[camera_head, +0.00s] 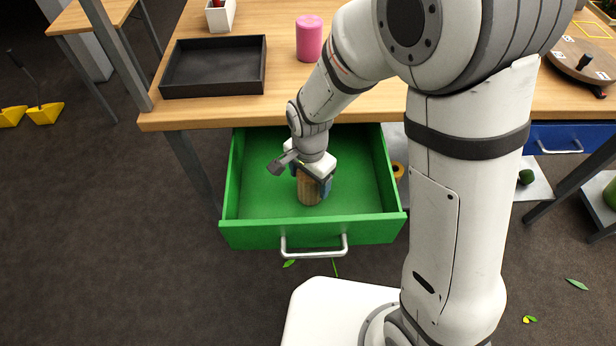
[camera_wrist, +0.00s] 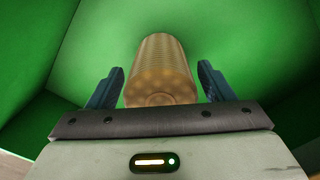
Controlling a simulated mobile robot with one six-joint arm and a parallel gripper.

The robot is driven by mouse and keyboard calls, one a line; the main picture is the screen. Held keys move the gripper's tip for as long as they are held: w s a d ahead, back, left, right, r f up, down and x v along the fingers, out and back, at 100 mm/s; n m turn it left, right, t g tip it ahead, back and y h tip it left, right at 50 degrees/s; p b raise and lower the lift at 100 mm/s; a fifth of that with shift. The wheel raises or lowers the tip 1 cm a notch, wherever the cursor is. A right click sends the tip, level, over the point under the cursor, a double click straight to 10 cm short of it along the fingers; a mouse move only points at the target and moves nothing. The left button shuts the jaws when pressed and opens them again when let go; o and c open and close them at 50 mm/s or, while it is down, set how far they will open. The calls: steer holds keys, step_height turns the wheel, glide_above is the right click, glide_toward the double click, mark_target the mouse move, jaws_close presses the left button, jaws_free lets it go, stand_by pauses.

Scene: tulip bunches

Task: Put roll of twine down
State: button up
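The roll of twine (camera_head: 309,191) is a tan ribbed cylinder inside the open green drawer (camera_head: 262,235). It looks upright on the drawer floor, though its base contact is hard to judge. My gripper (camera_head: 311,181) points down into the drawer over the roll. In the wrist view, the roll (camera_wrist: 160,72) lies between the two blue fingers of my gripper (camera_wrist: 160,82). A narrow green gap shows on each side, so the fingers are open around it. The roll's top is partly hidden by my gripper in the head view.
The wooden table (camera_head: 285,85) above the drawer holds a black tray (camera_head: 214,92), a pink cylinder (camera_head: 309,38) and a white container (camera_head: 221,17). The drawer's walls surround my gripper. The drawer floor is clear left and right of the roll.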

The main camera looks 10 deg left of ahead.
steer(key=shift+o, duration=0.2)
step_height(320, 180, up, 12)
steer(key=p, duration=0.3)
steer(key=shift+r, duration=0.2)
steer(key=s+d+r+n+t, duration=0.1)
steer(key=s+d+r+n, duration=0.2)
steer(key=d, duration=0.8)
steer(key=s+d+r+n, duration=0.3)
steer(key=s+d+r, duration=0.1)
steer(key=d, duration=0.8)
steer(key=shift+d+r+t, duration=0.15)
steer(key=shift+t, duration=0.25)
steer(key=shift+s, duration=0.1)
